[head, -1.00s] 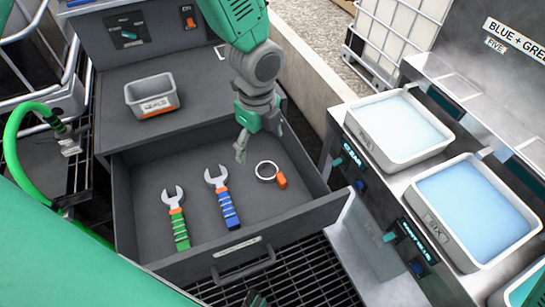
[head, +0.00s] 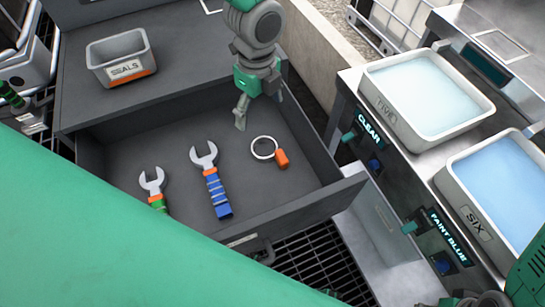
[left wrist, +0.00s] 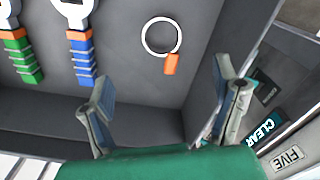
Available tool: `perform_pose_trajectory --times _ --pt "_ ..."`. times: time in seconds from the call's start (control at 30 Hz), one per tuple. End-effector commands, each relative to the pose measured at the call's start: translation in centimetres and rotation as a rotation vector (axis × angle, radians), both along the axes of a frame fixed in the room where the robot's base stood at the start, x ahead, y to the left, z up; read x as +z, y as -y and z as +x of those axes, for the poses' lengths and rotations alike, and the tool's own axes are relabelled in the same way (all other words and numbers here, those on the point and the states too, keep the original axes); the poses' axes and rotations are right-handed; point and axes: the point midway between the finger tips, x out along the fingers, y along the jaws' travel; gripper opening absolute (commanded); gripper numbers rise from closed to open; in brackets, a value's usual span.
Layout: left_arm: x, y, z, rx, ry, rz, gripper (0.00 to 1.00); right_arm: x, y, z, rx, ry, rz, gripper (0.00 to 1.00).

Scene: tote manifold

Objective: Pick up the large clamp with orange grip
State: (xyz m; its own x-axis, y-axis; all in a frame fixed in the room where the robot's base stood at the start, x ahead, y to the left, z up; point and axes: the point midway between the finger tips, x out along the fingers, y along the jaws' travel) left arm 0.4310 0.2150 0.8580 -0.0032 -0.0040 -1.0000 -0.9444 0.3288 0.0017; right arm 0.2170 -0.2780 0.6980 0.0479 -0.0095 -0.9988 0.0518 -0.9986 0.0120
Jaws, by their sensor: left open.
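The clamp with orange grip (head: 282,158) lies in the open drawer, a pale ring with a short orange handle. It also shows in the left wrist view (left wrist: 171,64), past the fingertips and between their lines. My left gripper (head: 258,108) is open and empty above the drawer, behind the clamp in the head view and apart from it. In the left wrist view its two fingers (left wrist: 162,98) are spread wide. Part of my right arm shows at the bottom right corner of the head view; its gripper's jaws cannot be made out.
A blue-handled wrench (head: 217,190) and a green-handled wrench (head: 154,184) lie left of the clamp. The drawer (head: 310,205) has raised walls. A grey bin (head: 121,60) stands on the bench. Tubs of clear (head: 395,122) and blue liquid (head: 470,222) stand at the right.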

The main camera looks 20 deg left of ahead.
Motion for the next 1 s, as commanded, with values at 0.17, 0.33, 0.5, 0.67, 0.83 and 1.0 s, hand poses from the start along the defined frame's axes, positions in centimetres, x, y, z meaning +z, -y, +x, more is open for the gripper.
perform_pose_trajectory --times 0.17,0.33,0.5,0.67,0.83,1.0 --pt "-1.8 0.1 -0.1 -0.001 -0.002 0.002 0.82 -1.1 0.0 0.0 0.000 0.000 0.000 0.40" --pt "-5.1 0.0 -0.1 -0.001 -0.003 0.001 0.82 -1.6 0.0 0.0 -0.001 0.000 0.000 0.40" --pt "-8.1 -0.1 0.0 0.000 -0.002 -0.002 0.82 -2.1 0.0 0.0 0.000 0.001 0.000 0.40" --pt "-9.3 0.0 -0.1 -0.001 0.001 0.000 0.82 -2.2 0.0 0.0 0.000 0.001 0.000 0.40" --pt "-11.0 0.3 -0.1 -0.001 0.000 0.000 0.82 -2.6 0.0 0.0 0.000 0.000 0.000 0.40" --pt "-13.6 0.5 -0.1 -0.001 -0.001 -0.001 0.82 -3.1 0.0 0.0 0.000 0.000 0.000 0.40"
